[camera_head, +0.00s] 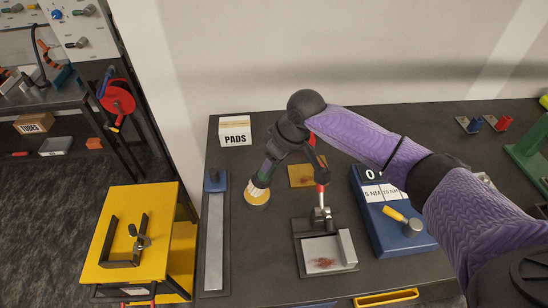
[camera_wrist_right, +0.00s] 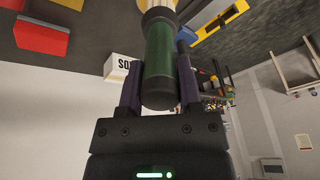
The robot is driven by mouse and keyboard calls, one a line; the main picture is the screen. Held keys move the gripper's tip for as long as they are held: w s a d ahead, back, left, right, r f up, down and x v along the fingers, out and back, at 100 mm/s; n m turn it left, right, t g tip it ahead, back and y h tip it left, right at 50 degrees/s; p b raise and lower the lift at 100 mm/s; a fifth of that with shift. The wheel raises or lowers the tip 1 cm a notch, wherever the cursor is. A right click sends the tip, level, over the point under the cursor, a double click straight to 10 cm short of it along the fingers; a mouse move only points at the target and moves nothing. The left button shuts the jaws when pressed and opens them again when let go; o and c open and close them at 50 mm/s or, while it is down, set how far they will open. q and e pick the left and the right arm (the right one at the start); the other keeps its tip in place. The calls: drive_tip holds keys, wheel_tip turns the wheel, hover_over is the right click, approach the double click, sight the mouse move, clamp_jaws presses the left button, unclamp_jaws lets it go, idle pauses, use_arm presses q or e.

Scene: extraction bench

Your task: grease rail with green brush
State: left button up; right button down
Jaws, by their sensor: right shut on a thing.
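The green brush (camera_head: 263,176) is in my right gripper (camera_head: 274,160), with its pale round head pointing down and left. In the right wrist view, its green handle (camera_wrist_right: 158,68) sits between the two purple fingers (camera_wrist_right: 158,82), which are shut on it. A long grey rail (camera_head: 213,240) lies on a dark base on the bench's left side, with a blue block (camera_head: 215,181) at its far end. The brush head is to the right of the rail's far part and looks apart from it. My left gripper is not in view.
A yellow square (camera_head: 301,175), a metal fixture with a reddish-stained plate (camera_head: 322,258) and a blue NM-marked box (camera_head: 388,210) stand to the right. A yellow stand (camera_head: 160,215) is left of the bench.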

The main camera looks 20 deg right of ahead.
drive_tip(key=shift+f, duration=0.5)
idle(0.3)
drive_tip(key=shift+f, duration=0.1)
idle(1.5)
wheel_tip(320, 180, up, 7)
drive_tip(key=p, duration=0.8)
drive_tip(key=shift+r+p, duration=0.2)
drive_tip(key=shift+p, duration=0.2)
drive_tip(key=shift+f, duration=0.15)
